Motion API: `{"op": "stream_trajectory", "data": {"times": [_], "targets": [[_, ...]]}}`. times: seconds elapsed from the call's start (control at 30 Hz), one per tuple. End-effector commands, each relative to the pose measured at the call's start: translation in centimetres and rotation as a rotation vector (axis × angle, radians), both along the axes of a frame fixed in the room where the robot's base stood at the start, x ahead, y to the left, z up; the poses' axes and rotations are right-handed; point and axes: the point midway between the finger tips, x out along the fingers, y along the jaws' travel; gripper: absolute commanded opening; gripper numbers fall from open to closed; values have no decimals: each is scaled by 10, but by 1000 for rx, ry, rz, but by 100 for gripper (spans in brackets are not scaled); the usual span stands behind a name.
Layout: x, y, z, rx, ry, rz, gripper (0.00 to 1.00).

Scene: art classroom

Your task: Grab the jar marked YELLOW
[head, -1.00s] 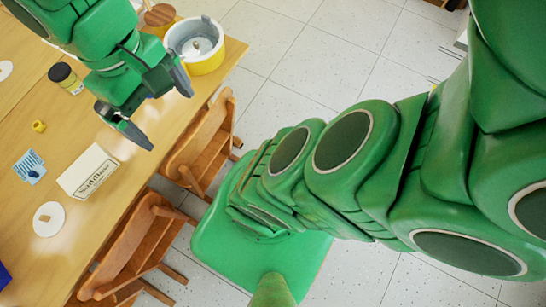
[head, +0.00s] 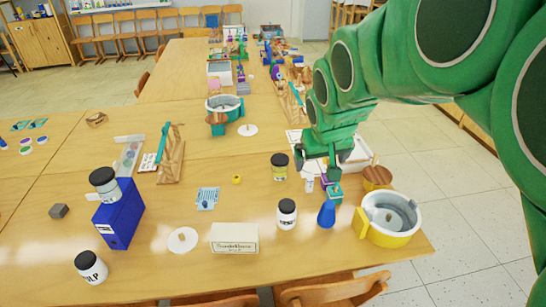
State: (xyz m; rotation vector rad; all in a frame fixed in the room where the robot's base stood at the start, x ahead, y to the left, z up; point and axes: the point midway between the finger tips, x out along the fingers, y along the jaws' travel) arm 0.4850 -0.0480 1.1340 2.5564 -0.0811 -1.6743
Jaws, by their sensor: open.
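A small jar with a black lid and yellowish contents (head: 280,172) stands upright on the wooden table in the head view, just left of my gripper. Its label is too small to read. My gripper (head: 317,172) is open, with its fingers pointing down over the table, apart from this jar.
A blue bottle (head: 327,215) and a yellow-and-white bucket (head: 388,222) stand at the right. A cream box (head: 234,239) and white disc (head: 183,240) lie near the front edge. Chairs (head: 330,291) stand along the front. A tiny yellow item (head: 237,180) lies left of the yellowish jar.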

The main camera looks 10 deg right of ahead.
Motion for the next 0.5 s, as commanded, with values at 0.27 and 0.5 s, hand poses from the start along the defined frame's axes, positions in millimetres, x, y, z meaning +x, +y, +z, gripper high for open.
{"op": "stream_trajectory", "data": {"times": [0.27, 0.5], "targets": [[113, -5, -1, 14, -260, 57, 100], [197, -2, 0, 56, -481, 116, 100]]}}
